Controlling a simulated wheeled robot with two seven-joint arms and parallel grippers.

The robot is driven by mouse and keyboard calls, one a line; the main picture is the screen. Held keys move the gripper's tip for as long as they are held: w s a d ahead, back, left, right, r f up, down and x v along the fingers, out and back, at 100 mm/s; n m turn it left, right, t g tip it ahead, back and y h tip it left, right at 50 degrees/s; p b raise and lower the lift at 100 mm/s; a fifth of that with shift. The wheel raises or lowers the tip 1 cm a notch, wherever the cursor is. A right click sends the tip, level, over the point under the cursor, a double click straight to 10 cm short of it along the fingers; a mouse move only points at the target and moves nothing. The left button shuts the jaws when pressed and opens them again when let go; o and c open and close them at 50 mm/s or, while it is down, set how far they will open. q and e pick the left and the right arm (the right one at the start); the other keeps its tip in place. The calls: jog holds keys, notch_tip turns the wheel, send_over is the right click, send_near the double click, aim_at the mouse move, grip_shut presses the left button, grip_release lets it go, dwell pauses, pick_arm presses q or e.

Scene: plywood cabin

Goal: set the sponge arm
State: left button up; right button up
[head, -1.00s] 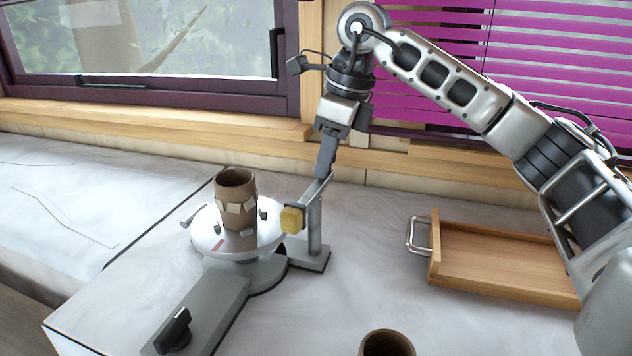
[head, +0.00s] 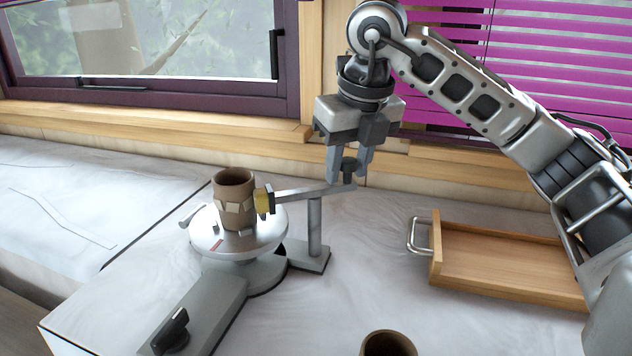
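The sponge arm (head: 300,193) is a thin metal bar pivoting on a grey post (head: 314,230) beside the turntable (head: 216,240). Its yellow sponge (head: 262,201) is at the right side of a brown clay cup (head: 234,205) with pale patches, upright on the turntable. Sponge and cup look touching or nearly so; a small gap cannot be ruled out. My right gripper (head: 348,177) points down at the bar's other end, its fingers closed on either side of the dark knob (head: 350,167). My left gripper is not in view.
A wooden tray (head: 500,262) with a metal handle stands at the right. Another brown cup (head: 388,344) is cut off at the bottom edge. The turntable base has a dark switch (head: 172,332) in front. The counter between base and tray is clear; the window wall stands behind.

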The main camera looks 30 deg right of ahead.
jog(key=shift+o, duration=0.6)
jog(key=shift+f, duration=0.1)
jog(key=shift+p+v, duration=0.75)
jog(key=shift+v, duration=0.25)
jog(key=p+v, duration=0.3)
jog(key=v, duration=0.2)
jog(key=shift+p, duration=0.35)
